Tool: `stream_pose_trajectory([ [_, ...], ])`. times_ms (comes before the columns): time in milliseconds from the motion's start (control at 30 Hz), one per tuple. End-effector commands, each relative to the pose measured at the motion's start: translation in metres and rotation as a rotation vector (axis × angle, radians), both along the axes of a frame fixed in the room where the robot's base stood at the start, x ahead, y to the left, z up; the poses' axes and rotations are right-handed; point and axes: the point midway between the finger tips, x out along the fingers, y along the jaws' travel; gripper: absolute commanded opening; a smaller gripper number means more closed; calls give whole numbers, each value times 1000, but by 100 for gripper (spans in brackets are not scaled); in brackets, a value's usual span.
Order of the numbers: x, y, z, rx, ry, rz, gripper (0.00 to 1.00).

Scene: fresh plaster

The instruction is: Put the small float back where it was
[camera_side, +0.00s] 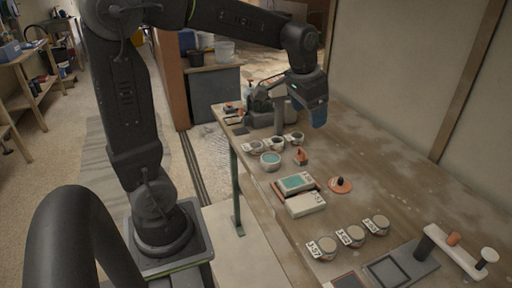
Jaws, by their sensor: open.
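A round orange disc with a dark knob (340,185) lies flat on the worktable (400,190), right of the boxes. A smaller orange piece with an upright grip (300,157) stands farther back, near a round tub. Either could be the small float; I cannot tell which from this view. My gripper (318,117) hangs over the back part of the table, pointing down, above and apart from the surface. It is open, and I see nothing held in it. Its far side is hidden.
A teal-topped box (297,183) and a white box (306,204) lie mid-table. Labelled round pots (351,236) stand in front, others (277,144) behind. Bare table lies right of the disc.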

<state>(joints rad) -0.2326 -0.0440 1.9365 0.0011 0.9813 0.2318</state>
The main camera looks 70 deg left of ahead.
Motion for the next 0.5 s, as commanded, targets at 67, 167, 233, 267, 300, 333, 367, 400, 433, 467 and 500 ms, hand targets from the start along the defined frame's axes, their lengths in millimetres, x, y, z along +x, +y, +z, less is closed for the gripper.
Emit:
stream_pose_trajectory([
  [67, -34, -24, 12, -1, -51, -8, 76],
  [167, -74, -48, 16, -11, -104, -11, 76],
  [233, -101, -61, 14, -22, -140, -13, 76],
  [267, -111, -66, 12, -25, -154, -15, 76],
  [300, -124, -71, 9, -32, -169, -14, 76],
  [333, -132, -75, 7, -36, -181, -16, 76],
  [367, -140, -77, 5, -41, -191, -16, 76],
  [400, -148, -80, 2, -46, -203, -17, 76],
  [433, -154, -82, 0, -49, -211, -16, 76],
  [467, -158, -84, -2, -52, -217, -16, 76],
  [500, -163, -85, -5, -56, -223, -16, 76],
])
